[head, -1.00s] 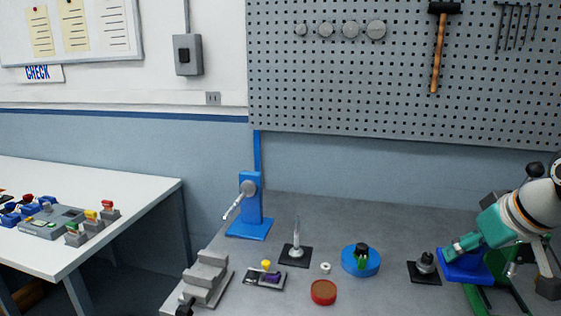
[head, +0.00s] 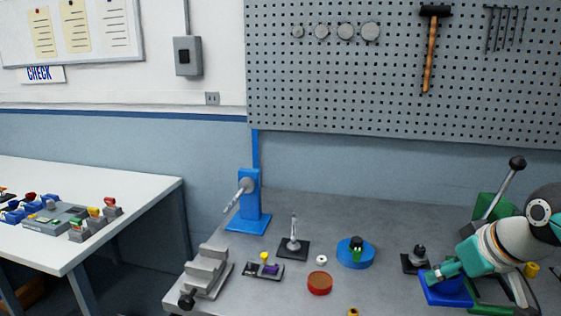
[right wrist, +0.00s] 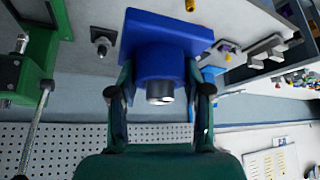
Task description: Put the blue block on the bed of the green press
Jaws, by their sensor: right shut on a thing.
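My right gripper (head: 440,274) is shut on the blue block (head: 446,292), in front of the green press at the right of the head view. In the right wrist view the block (right wrist: 165,32) is a square blue plate with a round blue neck and a metal end between the fingers (right wrist: 160,92). The green press (head: 488,206) has a lever with a black knob; my arm hides much of it. In the right wrist view the press (right wrist: 38,50) stands left of the block, apart from it. Its bed is not clearly visible. My left gripper is out of view.
A black fixture (head: 416,260) stands close left of the block. Further left are a blue disc (head: 352,260), a red round dish (head: 319,284), a spindle stand (head: 293,250), a blue press (head: 248,208) and a grey stepped block (head: 207,272).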

